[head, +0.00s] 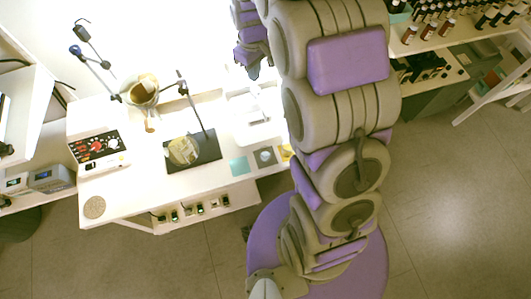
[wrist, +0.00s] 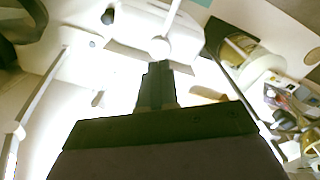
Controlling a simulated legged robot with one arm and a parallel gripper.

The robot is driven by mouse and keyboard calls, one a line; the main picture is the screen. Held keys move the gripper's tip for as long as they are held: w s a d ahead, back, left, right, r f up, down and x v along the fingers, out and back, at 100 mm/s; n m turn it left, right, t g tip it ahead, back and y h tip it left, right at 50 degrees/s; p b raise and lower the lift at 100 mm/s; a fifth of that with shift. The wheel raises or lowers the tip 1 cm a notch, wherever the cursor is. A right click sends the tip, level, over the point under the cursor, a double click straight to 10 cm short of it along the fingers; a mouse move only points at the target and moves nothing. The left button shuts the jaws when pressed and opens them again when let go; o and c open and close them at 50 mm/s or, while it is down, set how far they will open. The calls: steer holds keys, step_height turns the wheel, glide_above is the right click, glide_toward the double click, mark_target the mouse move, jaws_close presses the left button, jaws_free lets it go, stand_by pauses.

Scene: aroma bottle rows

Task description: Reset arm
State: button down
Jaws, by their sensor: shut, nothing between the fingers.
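My gripper (wrist: 158,72) shows in the wrist view as dark fingers pressed together above a dark, wide hand. It is shut and empty. In the head view my arm rises through the middle, and its purple end (head: 250,45) is over the back of the white worktable (head: 125,200). The fingertips are hard to make out there against the bright surface. Beyond the fingers in the wrist view is a white device (wrist: 150,30), apart from them as far as I can tell.
A black mat (head: 205,160) with a pale round item, a control box (head: 98,148) and a tan bowl (head: 143,92) are on the table, left of my arm. A thin stand (head: 195,105) rises near the mat. Bottles (head: 409,34) line a shelf at the right.

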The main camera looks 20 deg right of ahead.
step_height(320, 180, up, 2)
steer(key=shift+r+p, duration=0.15)
steer(key=shift+p, duration=0.2)
stand_by(0.4)
steer(key=s+r+m+g+b, duration=0.1)
steer(key=s+r+m+b, duration=0.1)
steer(key=s, duration=1.5)
steer(key=s+r+m+b, duration=0.2)
steer(key=s+m, duration=0.2)
steer(key=s, duration=1.3)
steer(key=shift+s+g, duration=0.15)
steer(key=shift+g, duration=0.25)
